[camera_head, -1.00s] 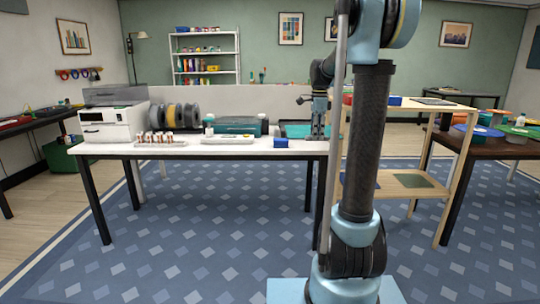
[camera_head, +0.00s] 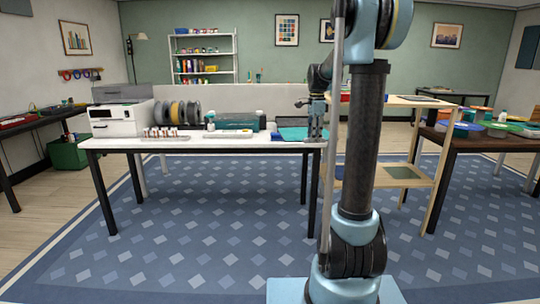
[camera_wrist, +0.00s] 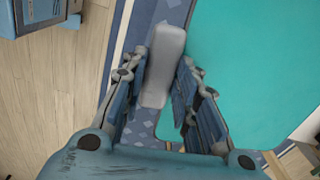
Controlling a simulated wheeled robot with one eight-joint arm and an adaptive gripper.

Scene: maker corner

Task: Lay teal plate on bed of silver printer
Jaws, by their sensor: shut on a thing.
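The teal plate (camera_head: 293,134) shows at the right end of the white table, beside my gripper (camera_head: 316,137). In the wrist view the plate (camera_wrist: 255,65) fills the upper right as a broad flat sheet. My gripper (camera_wrist: 165,95) has a grey rounded tab (camera_wrist: 164,60) between its fingers and is shut on it; the tab seems to belong to the plate, though their join is hard to see. A white and grey boxy machine (camera_head: 118,118) stands at the table's left end. I cannot tell whether it is the silver printer, and no printer bed shows clearly.
The white table (camera_head: 200,143) also bears dark and yellow spools (camera_head: 178,112), a rack of small bottles (camera_head: 160,133) and a teal case (camera_head: 238,122). A wooden shelf unit (camera_head: 442,180) stands right of my arm. Patterned rug (camera_head: 215,215) lies open before the table.

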